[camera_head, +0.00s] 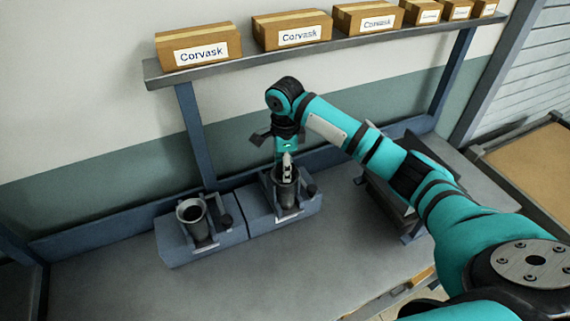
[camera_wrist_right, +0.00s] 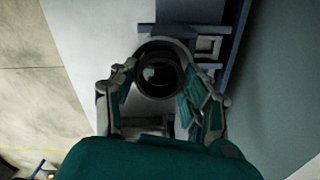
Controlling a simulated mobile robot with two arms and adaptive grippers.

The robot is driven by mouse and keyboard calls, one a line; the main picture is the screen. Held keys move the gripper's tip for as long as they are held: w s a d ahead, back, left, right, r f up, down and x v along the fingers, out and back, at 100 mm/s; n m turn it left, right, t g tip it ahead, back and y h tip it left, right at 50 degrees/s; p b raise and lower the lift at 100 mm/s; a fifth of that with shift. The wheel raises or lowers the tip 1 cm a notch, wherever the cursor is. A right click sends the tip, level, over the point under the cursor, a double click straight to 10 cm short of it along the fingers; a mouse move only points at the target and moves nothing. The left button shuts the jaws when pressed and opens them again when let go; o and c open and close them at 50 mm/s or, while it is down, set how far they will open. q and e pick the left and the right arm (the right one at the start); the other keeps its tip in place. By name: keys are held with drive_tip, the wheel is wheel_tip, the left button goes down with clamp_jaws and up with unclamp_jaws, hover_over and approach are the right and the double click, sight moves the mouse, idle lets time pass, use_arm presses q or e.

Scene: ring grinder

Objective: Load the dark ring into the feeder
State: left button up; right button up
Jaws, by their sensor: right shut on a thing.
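My right gripper (camera_head: 287,160) comes down over the right of two blue-grey machine units, with its fingertips at the mouth of that unit's dark cylindrical cup (camera_head: 286,192). In the right wrist view, the two fingers of this gripper (camera_wrist_right: 162,92) close in from both sides on a round dark ring (camera_wrist_right: 159,91). The ring looks to be inside or just over the cup; I cannot tell how deep. In the head view the fingers and cup hide it. My left gripper is not in view.
The left unit (camera_head: 172,243) carries a similar open dark cup (camera_head: 192,211). A shelf (camera_head: 290,50) with several Corvask boxes (camera_head: 198,47) runs above the bench. The front of the grey bench (camera_head: 270,275) is clear. A dark stand (camera_head: 385,205) is partly hidden behind my right arm.

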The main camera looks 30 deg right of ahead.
drive_tip(key=o, duration=1.3)
wheel_tip(320, 180, up, 12)
idle(0.5)
